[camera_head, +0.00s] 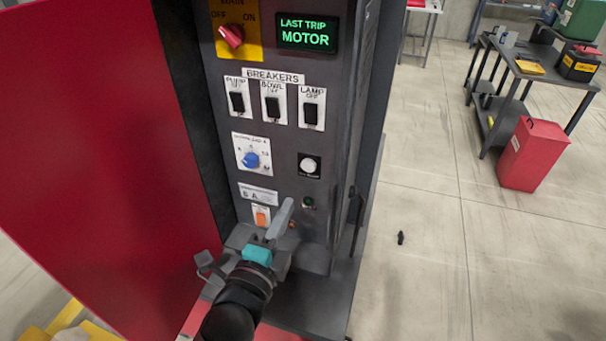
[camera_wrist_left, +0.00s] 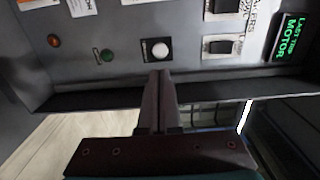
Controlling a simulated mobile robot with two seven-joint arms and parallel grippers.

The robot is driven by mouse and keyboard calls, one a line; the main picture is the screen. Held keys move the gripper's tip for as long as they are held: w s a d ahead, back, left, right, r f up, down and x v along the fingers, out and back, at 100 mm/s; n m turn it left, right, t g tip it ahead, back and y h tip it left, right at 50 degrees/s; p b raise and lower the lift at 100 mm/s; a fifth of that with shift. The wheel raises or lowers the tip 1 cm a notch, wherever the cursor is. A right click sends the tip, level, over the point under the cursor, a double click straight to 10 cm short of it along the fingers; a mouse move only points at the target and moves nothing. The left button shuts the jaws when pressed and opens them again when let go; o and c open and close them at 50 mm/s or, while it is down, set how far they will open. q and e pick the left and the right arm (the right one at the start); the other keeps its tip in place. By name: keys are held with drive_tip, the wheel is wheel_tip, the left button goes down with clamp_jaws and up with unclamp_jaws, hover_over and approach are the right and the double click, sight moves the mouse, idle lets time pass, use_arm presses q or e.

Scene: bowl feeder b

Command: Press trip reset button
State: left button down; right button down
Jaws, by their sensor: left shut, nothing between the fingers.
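A dark grey control panel (camera_head: 283,150) fills the middle of the head view. A round white button (camera_head: 309,166) in a black square plate sits on its lower right; its label is too small to read. It also shows in the left wrist view (camera_wrist_left: 158,49). A small green button or light (camera_head: 308,203) is below it. My left gripper (camera_head: 285,208) is shut and empty in front of the lower panel. In the left wrist view its fingertips (camera_wrist_left: 160,73) appear just below the white button; contact cannot be told. My right gripper is out of view.
The panel has a red main switch (camera_head: 231,36), a green display (camera_head: 306,33) reading "LAST TRIP MOTOR", several breakers, a blue knob (camera_head: 251,160) and an orange switch (camera_head: 262,216). A red door (camera_head: 100,130) stands open at left. Floor at right is mostly clear.

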sight(307, 164)
use_arm(q)
drive_tip(key=x, duration=1)
drive_tip(key=shift+w, duration=0.15)
drive_tip(key=shift+w+d, duration=0.15)
drive_tip(key=shift+w, duration=0.3)
drive_tip(key=shift+w+r, duration=0.15)
drive_tip(key=shift+r, duration=0.1)
